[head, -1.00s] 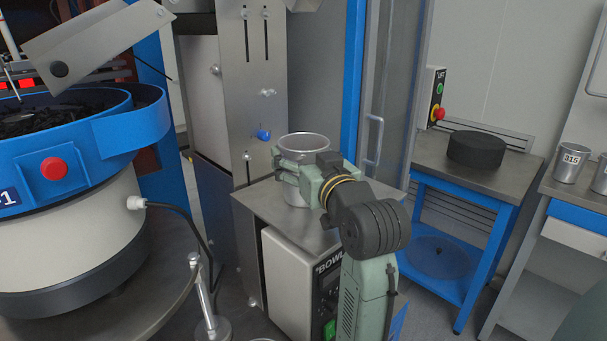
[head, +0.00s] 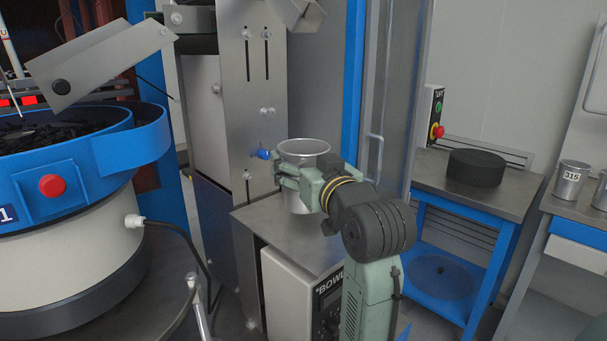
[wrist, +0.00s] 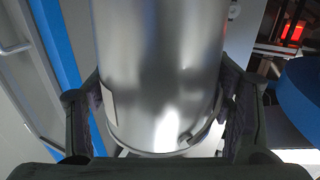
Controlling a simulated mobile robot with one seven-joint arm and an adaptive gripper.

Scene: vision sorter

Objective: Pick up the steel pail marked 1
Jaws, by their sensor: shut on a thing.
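The steel pail (head: 304,152) is upright over the steel top of the cabinet labelled "BOWL". My gripper (head: 298,180) is shut around its side, with one finger pad on each side of it. In the wrist view the pail (wrist: 160,70) fills the middle between both fingers (wrist: 162,112). The edge of a pale label shows at its left, but the number cannot be read. The fingers hide part of the pail's side in the head view. Whether there is a gap under its base is hard to tell.
The cabinet top (head: 290,240) is otherwise clear. A steel sorter column with a blue knob (head: 264,154) stands close behind left. A blue bowl feeder (head: 110,150) is at left. At right, a bench holds a black disc (head: 476,168); another holds a can marked 315 (head: 572,178).

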